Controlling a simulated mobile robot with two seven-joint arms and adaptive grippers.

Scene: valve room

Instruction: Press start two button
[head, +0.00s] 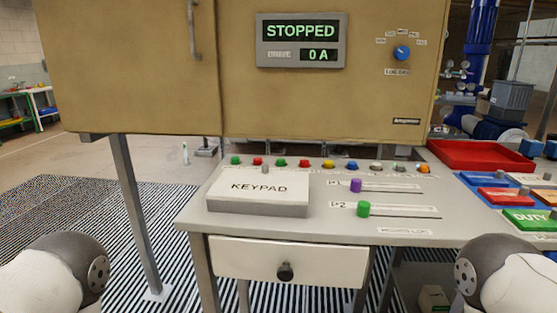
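A row of small coloured buttons runs along the back of the grey desk (455,228). From the left come a green button (235,160), a red one (257,161), a second green one (281,162) and a second red one (303,163). Further right are a yellow (327,164), a blue (351,166) and an orange button (422,168). The labels by the buttons are too small to read, so I cannot tell which says start two. Parts of my arms show at the lower left and lower right corners. Neither gripper is in view.
A keypad box (258,205) stands in front of the left buttons. Purple (355,185) and green (363,209) slider knobs sit right of it. The cabinet display (301,41) reads STOPPED, 0 A. A red tray (483,155) and coloured blocks, one marked DUTY (528,219), occupy the right.

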